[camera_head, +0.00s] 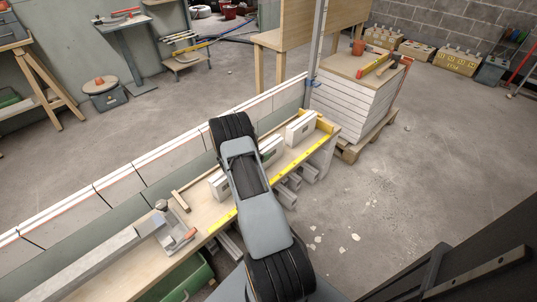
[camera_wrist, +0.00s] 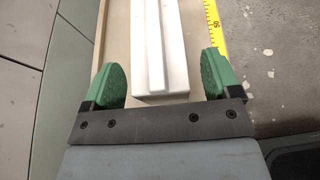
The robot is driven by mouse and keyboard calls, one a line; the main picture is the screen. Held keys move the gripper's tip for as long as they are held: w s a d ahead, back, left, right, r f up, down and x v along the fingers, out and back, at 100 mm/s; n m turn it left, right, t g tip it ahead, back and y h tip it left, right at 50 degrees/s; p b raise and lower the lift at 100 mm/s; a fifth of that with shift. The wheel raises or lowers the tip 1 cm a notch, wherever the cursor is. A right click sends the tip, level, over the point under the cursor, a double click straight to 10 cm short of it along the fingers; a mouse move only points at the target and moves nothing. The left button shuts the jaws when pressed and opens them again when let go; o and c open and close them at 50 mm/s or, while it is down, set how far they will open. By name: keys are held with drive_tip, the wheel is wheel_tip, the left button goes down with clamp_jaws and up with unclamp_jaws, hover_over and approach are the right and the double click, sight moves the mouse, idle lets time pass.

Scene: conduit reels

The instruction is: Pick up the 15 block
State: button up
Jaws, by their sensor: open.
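White blocks stand in a row on the wooden bench in the camera_head view: a right one (camera_head: 300,128), a middle one (camera_head: 271,150) partly behind my arm, and a left one (camera_head: 219,185). Their markings are too small to read, so I cannot tell which is the 15 block. In the camera_wrist view my gripper (camera_wrist: 163,75) is open, with a green finger on each side of a long white block (camera_wrist: 160,45). Gaps show between the block and both fingers. No number shows on this block from above. My arm hides the gripper in the camera_head view.
A yellow measuring strip (camera_head: 225,222) runs along the bench's (camera_head: 205,205) front edge; it also shows in the camera_wrist view (camera_wrist: 215,30). A low panelled wall (camera_head: 150,165) stands behind the bench. A metal clamp-like tool (camera_head: 175,230) lies at the left. Open concrete floor lies right.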

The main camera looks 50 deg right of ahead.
drive_tip(key=shift+d+f, duration=0.25)
drive_tip(key=shift+d, duration=0.4)
drive_tip(key=c, duration=1.5)
drive_tip(key=shift+r, duration=0.1)
clamp_jaws()
